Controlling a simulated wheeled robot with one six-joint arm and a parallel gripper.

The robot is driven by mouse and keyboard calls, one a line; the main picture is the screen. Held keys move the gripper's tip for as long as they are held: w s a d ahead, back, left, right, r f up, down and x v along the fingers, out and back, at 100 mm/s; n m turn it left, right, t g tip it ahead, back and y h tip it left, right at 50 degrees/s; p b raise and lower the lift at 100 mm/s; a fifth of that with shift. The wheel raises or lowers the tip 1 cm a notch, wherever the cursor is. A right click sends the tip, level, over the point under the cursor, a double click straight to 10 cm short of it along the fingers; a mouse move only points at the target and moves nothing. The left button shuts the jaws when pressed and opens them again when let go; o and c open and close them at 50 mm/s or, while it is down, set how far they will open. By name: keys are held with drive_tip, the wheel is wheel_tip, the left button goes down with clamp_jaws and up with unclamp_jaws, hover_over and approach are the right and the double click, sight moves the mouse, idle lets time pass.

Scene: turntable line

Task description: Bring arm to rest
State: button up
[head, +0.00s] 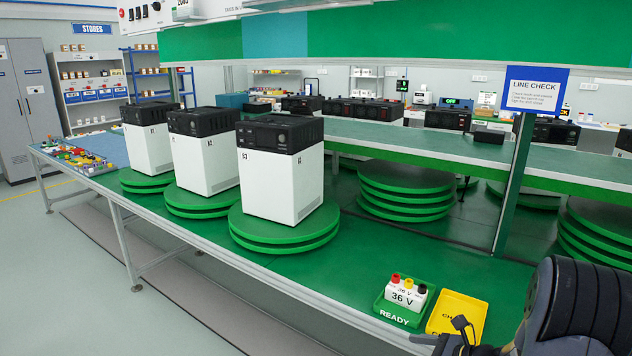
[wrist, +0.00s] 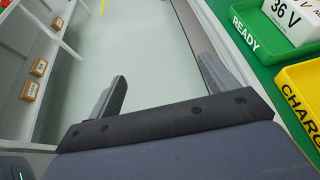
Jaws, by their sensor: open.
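My gripper (wrist: 160,75) is open, with nothing between its fingers in the wrist view. The pale floor shows behind them. In the head view my gripper (head: 441,332) is at the bottom right, by the bench's front edge and partly in front of the yellow tray. The rest of my dark arm fills the lower right corner. A white 36 V block (head: 405,299) with red, yellow and black knobs on top sits in the green READY tray (head: 396,315). The wrist view also shows this block (wrist: 290,17), apart from my fingers.
The yellow tray (head: 462,308) is right of the READY tray. Three white units with black tops, the nearest one (head: 281,180) included, stand on green turntables along the green bench (head: 360,262). A sign post (head: 512,185) rises behind the trays. Open floor lies left.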

drive_tip(key=a+f+p, duration=0.2)
drive_tip(key=a+f, duration=0.2)
drive_tip(key=shift+s+f, duration=0.2)
drive_tip(key=shift+f, duration=0.2)
drive_tip(key=shift+a, duration=0.1)
